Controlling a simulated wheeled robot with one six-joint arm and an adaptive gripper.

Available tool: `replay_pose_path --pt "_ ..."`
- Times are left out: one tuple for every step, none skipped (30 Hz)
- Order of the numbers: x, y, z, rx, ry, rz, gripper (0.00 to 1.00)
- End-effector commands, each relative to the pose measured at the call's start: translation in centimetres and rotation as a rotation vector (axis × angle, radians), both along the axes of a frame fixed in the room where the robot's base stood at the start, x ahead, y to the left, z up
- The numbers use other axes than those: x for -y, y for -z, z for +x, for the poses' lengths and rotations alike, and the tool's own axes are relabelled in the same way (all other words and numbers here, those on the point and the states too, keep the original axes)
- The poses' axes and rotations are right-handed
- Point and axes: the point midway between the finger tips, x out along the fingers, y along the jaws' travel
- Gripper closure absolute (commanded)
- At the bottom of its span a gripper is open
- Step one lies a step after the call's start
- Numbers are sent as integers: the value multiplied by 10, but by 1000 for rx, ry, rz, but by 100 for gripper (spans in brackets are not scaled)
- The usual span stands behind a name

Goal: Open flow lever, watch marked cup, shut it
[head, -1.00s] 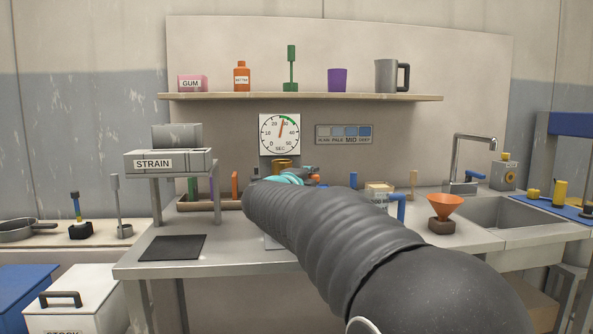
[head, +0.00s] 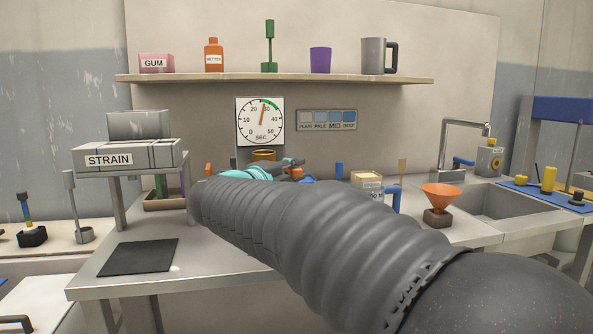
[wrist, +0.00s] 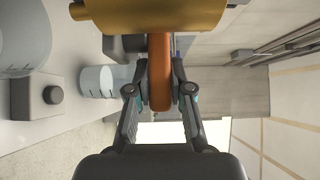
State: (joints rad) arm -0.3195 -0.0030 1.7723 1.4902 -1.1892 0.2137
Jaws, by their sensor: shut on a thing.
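In the wrist view my gripper (wrist: 160,90) is shut on the orange-brown flow lever (wrist: 160,60), which stands between its two fingers. The lever is just below a gold vessel (wrist: 150,14) in that picture. The gold vessel also shows in the head view (head: 263,156), under the dial. A pale cup with dark marks (wrist: 96,81) is left of the fingers in the wrist view; its fill level cannot be told. In the head view my gripper (head: 291,164) is partly hidden behind my arm, and the cup is not visible.
A seconds dial (head: 260,121) and a shade chart (head: 327,120) are on the back panel. The STRAIN stand (head: 128,158) is at left, an orange funnel (head: 442,198) and sink (head: 500,203) at right. A dark mat (head: 138,257) lies on the front counter.

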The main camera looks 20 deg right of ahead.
Motion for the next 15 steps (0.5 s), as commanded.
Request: replay_pose_path --pt "0 -2 1 3 -3 -2 100" --pt "0 -2 1 3 -3 -2 100" --pt "0 -2 1 3 -3 -2 100" --pt "0 -2 1 3 -3 -1 100" --pt "0 -2 1 3 -3 -1 77" --pt "0 -2 1 3 -3 -1 69" --pt "0 -2 1 3 -3 -1 69" --pt "0 -2 1 3 -2 -1 69" --pt "0 -2 0 2 -1 -1 69" --pt "1 -1 0 2 -1 -1 69" --pt "1 -1 0 2 0 -1 69" --pt "1 -1 0 2 0 -1 69" --pt "1 -1 0 2 0 -1 69" --pt "1 -1 0 1 0 0 69" --pt "0 -1 0 1 0 0 69"
